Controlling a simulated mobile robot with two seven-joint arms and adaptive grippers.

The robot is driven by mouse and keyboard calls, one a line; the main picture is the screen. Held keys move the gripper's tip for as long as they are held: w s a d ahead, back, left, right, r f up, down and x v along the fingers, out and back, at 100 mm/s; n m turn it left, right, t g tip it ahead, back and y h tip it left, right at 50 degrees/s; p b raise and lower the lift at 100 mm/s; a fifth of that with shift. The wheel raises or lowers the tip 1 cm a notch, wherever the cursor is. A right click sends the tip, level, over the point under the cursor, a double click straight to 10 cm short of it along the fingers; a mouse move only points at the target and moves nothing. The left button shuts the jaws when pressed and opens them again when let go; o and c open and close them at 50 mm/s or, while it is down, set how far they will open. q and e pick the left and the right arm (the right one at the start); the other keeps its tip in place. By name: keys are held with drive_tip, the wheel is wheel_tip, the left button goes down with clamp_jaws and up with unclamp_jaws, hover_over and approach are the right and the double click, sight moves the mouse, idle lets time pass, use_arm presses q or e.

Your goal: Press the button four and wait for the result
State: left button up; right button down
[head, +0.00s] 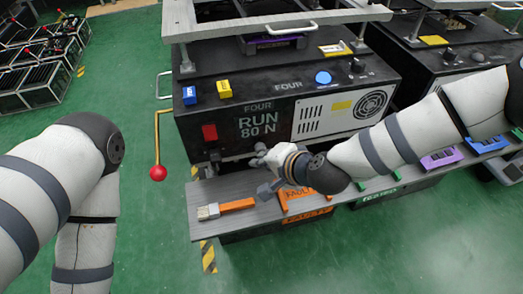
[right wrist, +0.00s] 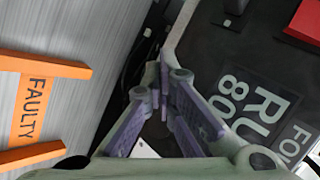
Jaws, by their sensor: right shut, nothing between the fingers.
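The black machine marked FOUR (head: 285,120) stands in the middle of the head view. Its front panel reads RUN 80 N (head: 258,125); part of this text shows in the right wrist view (right wrist: 248,100). A red square button (head: 209,132) is left of the panel, and a red block shows at the wrist view's top right (right wrist: 304,20). A round blue button (head: 322,77) is on the machine's top. My right gripper (head: 260,158) is shut and empty, below the panel near the machine's lower front; its fingers show in the wrist view (right wrist: 162,75). My left gripper is out of view.
A grey shelf (head: 235,222) below the machine holds an orange-handled tool (head: 228,207) and an orange FAULTY rack (head: 303,203). A red ball lever (head: 158,173) sticks out left. A second machine (head: 460,55) stands right. Green floor is free at left.

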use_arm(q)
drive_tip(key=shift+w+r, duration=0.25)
use_arm(e)
drive_tip(key=shift+s+d, duration=0.25)
drive_tip(key=shift+s, duration=0.45)
